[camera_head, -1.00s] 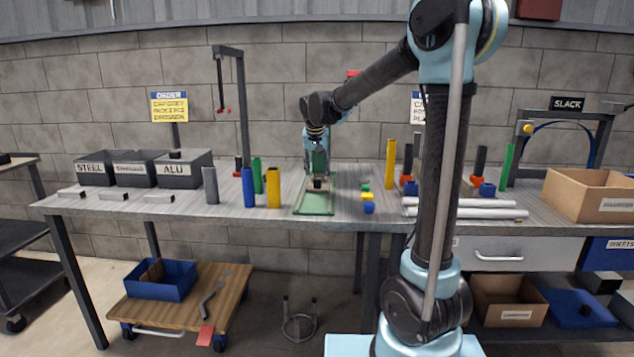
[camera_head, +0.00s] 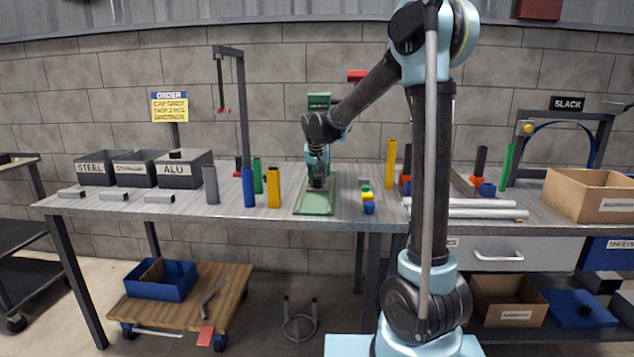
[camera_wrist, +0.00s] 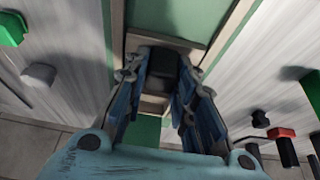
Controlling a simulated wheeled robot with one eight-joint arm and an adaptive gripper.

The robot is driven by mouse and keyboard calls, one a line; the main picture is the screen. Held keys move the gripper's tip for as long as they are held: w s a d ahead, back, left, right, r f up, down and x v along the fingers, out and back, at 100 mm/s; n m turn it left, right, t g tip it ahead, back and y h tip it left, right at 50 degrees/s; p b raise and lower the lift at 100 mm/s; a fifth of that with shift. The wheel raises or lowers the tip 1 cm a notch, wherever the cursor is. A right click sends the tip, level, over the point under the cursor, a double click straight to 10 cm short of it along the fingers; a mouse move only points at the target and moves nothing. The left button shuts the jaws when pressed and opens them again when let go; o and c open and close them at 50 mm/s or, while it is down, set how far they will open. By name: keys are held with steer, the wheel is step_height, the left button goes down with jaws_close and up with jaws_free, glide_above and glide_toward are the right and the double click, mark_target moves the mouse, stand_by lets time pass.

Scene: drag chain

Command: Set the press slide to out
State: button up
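The green press (camera_head: 319,101) stands at the middle of the bench, partly hidden by my arm. Its green base (camera_head: 315,203) reaches toward the bench's front edge. A dark block (camera_wrist: 160,62), apparently the slide's handle, sits on the light slide between green rails in the wrist view. My gripper (camera_head: 318,184) points down over the base, low at the slide. In the wrist view my gripper's fingers (camera_wrist: 163,75) are spread, one on each side of the dark block. I cannot tell whether they touch it. The slide's full travel is hidden by the gripper.
Blue (camera_head: 249,188) and yellow (camera_head: 273,188) cylinders stand left of the press. White tubes (camera_head: 465,208) lie farther right. A hook stand (camera_head: 241,110) rises behind on the left. Bench space directly beside the base is narrow.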

steer(key=shift+a, duration=0.1)
jaws_close()
steer(key=s, duration=1.6)
steer(key=shift+s+a, duration=0.15)
steer(key=shift+a, duration=0.05)
steer(key=shift+s+f, duration=0.1)
steer(key=o, duration=0.9)
jaws_free()
steer(key=shift+o, duration=0.2)
steer(key=shift+r, duration=0.2)
steer(key=v, duration=1.1)
steer(key=shift+r, duration=0.3)
steer(key=shift+s+d, duration=0.1)
steer(key=shift+s, duration=0.05)
